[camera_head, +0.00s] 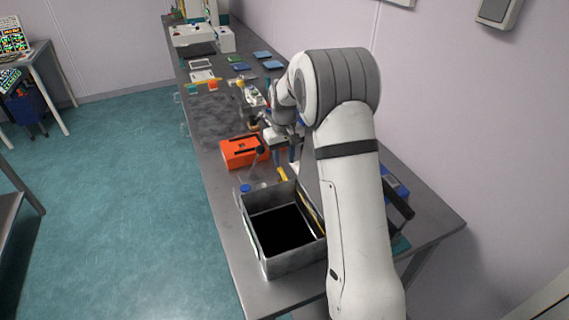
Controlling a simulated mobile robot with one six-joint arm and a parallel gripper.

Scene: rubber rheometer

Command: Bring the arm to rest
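My white arm reaches from the bottom right of the head view, up to a large grey-banded joint, and bends down and left over the long grey bench (231,210). My gripper (285,158) points downward above the bench, just right of an orange box (243,152). It is small and partly hidden by my own wrist. I cannot tell whether its fingers are open or shut, or whether anything is between them.
An open grey metal bin (267,262) stands at the near end of the bench. Blue items (396,186) lie right of my arm, beside the wall. Small parts and trays crowd the middle. White equipment (193,35) stands at the far end.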

